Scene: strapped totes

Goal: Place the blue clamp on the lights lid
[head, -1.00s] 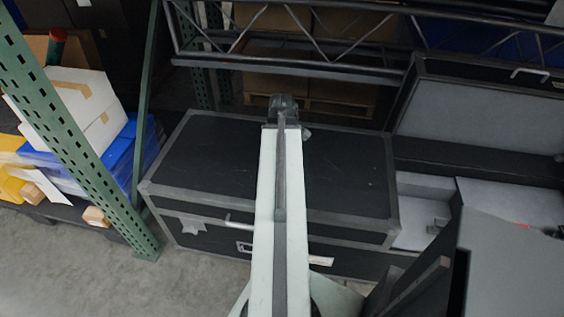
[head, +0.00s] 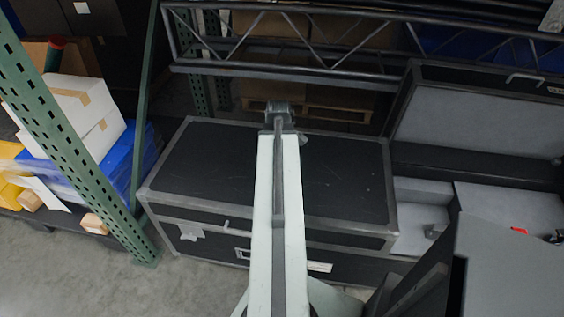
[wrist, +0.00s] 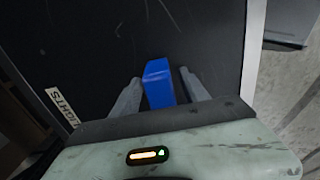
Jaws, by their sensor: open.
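The blue clamp (wrist: 158,84) stands between the fingers of my gripper (wrist: 159,79) in the wrist view. The gripper is open, with one finger on each side of the clamp. Below them is the black lid (wrist: 90,40) of the lights case, with a white LIGHTS label (wrist: 61,107) near its edge. The clamp appears to be on the lid, but I cannot tell for sure whether its base touches. In the head view the lid (head: 345,185) is flat and closed, and my gripper (head: 279,112) is over its far part. My arm hides the clamp there.
An open case (head: 470,115) with grey lining stands at the right. A metal truss (head: 350,72) crosses behind the lights case. A green rack post (head: 75,140) stands at the left, by white boxes (head: 85,105). The rest of the lid looks bare.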

